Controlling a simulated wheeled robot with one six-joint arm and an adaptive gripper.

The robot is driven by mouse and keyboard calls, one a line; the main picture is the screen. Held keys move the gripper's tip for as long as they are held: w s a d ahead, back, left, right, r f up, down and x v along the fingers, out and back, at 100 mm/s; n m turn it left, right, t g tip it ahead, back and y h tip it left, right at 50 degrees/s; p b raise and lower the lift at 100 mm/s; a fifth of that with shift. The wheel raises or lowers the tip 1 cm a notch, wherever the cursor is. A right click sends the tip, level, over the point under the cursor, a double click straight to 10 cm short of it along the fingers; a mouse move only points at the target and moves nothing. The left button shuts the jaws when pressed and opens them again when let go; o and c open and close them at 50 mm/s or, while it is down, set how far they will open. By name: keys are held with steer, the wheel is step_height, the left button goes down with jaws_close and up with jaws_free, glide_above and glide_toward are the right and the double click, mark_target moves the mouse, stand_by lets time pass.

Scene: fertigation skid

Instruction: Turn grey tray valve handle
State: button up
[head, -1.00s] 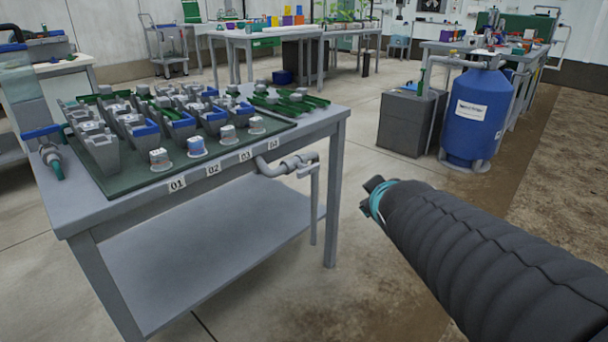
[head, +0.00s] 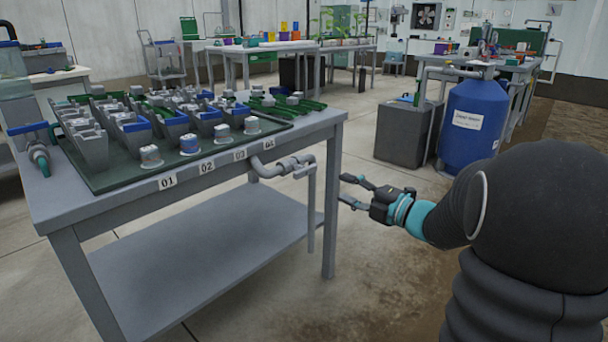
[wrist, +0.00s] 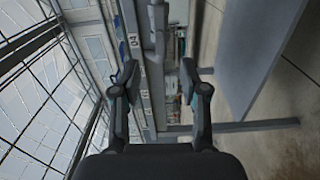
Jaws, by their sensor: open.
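The grey valve pipe (head: 285,166) runs under the front right edge of the grey bench, below the labels 03 and 04. Its grey handle (head: 311,208) hangs straight down from the pipe's right end, near the right bench leg. My gripper (head: 345,189) is open and empty, right of the handle and apart from it, its fingers pointing left toward the bench. In the wrist view, which is turned on its side, the open fingers (wrist: 159,72) frame the bench edge and a grey pipe (wrist: 158,22) beyond. I cannot make out the handle clearly there.
The bench top carries a dark green tray (head: 110,180) with several grey and blue blocks. A lower shelf (head: 190,255) and the right bench leg (head: 332,220) are close to my gripper. A blue tank (head: 472,130) and grey box (head: 403,135) stand behind.

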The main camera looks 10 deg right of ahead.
mark_target(308, 172)
steer(key=x, duration=1.3)
steer(key=shift+w+a, duration=0.2)
steer(key=shift+a, duration=0.05)
jaws_close()
